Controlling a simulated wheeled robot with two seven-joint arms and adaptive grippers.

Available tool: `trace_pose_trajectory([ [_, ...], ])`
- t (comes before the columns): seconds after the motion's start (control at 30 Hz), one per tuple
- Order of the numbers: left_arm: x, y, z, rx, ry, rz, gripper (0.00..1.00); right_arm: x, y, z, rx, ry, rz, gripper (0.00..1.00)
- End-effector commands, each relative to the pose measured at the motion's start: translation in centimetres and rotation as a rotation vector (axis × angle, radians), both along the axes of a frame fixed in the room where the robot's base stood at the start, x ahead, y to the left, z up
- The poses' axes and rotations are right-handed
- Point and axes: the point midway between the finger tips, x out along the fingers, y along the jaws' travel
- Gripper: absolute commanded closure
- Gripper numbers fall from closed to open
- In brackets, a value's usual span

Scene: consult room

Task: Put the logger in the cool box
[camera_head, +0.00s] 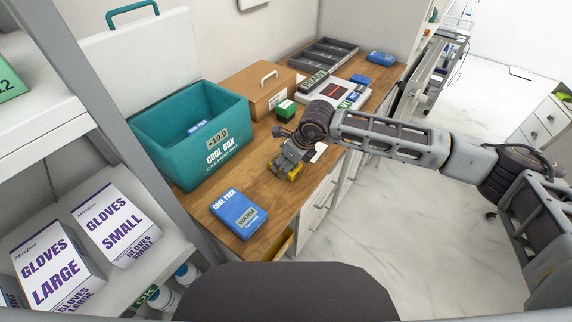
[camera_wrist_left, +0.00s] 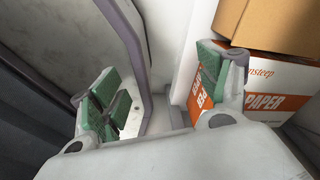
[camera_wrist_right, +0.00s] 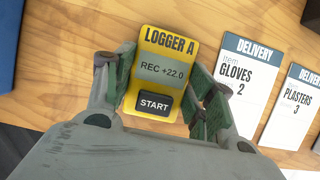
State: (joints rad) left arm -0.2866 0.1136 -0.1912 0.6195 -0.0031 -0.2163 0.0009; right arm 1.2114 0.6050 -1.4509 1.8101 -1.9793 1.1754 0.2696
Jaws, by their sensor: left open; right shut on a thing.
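The yellow logger (camera_wrist_right: 160,72) reads "LOGGER A", "REC +22.0" and "START" in the right wrist view. My right gripper (camera_wrist_right: 160,95) is shut on it, a finger on each side, close over the wooden counter. In the head view the logger (camera_head: 295,172) shows as a yellow bit under my right gripper (camera_head: 290,160). The teal cool box (camera_head: 180,160) stands open to the left, its display reading about +10.9, with a blue pack (camera_head: 196,127) inside and its white lid raised behind. My left gripper (camera_wrist_left: 155,105) is open and empty in the left wrist view, away from the counter.
Delivery cards (camera_wrist_right: 245,85) lie right of the logger. A cardboard box (camera_head: 262,90), a small green box (camera_head: 286,110) and a grey tray (camera_head: 324,58) stand farther back. Glove boxes (camera_head: 117,222) fill the left shelf.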

Motion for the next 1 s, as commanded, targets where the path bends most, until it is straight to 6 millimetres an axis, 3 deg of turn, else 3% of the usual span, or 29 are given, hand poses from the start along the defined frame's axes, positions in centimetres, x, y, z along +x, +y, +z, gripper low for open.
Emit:
trace_pose_trajectory([
  [0.27, 0.0, -0.3, 0.5, -0.003, 0.001, 0.0, 0.24, 0.0, 0.0, 1.5, 0.002, -0.001, 0.0, 0.73],
  [0.8, -1.2, -2.0, 2.3, -0.021, 0.015, -0.001, 0.24, 0.0, 0.1, 8.9, 0.002, -0.003, 0.001, 0.73],
  [1.0, -1.4, -3.0, 2.4, -0.031, 0.017, 0.001, 0.24, 0.0, 0.0, 10.0, 0.001, -0.001, 0.0, 0.73],
])
